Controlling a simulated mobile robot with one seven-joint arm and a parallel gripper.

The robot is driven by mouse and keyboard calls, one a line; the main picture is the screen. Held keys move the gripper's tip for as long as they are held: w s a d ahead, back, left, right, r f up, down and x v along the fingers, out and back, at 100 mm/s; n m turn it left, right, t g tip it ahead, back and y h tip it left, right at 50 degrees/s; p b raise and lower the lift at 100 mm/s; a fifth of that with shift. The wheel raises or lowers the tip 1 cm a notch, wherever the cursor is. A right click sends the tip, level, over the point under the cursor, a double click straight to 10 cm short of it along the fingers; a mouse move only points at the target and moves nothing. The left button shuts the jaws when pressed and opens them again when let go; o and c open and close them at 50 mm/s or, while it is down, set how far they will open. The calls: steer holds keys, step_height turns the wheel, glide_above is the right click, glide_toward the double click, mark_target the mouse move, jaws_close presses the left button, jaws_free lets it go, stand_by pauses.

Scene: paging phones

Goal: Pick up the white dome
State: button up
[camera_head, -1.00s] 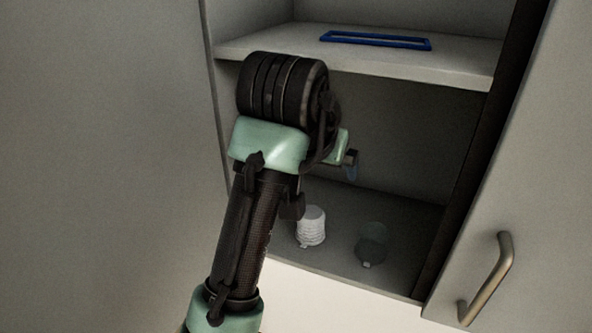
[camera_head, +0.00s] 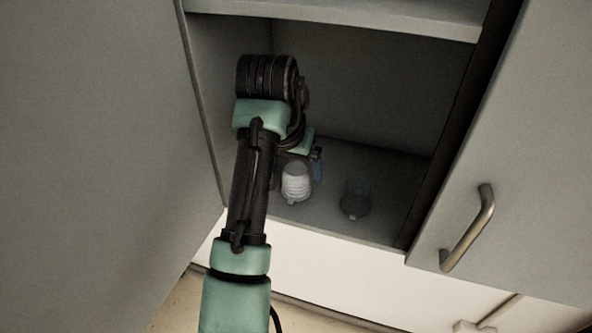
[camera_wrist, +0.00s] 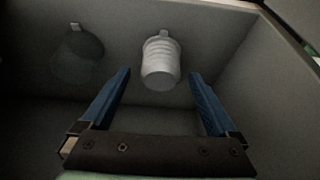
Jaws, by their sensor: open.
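The white dome (camera_head: 296,182) is a small ribbed white piece with a little tab, standing on the cabinet's lower shelf. In the wrist view the white dome (camera_wrist: 161,62) shows ahead of and between the two blue fingers, a little beyond their tips. My gripper (camera_wrist: 162,75) is open and empty. In the head view my gripper (camera_head: 318,165) is partly hidden behind my wrist, with one blue finger showing just right of the dome. Whether a finger touches the dome cannot be told.
A dark, see-through dome (camera_head: 356,198) stands on the same shelf to the right; it also shows in the wrist view (camera_wrist: 78,53). Cabinet walls and an upper shelf (camera_head: 340,18) enclose the space. An open door with a metal handle (camera_head: 468,228) stands at right.

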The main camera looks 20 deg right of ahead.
mark_target(295, 171)
steer(key=shift+p+x, duration=0.3)
steer(key=shift+x, duration=1.3)
steer(key=c, duration=1.3)
steer(key=shift+c, duration=0.2)
steer(key=shift+r, duration=0.15)
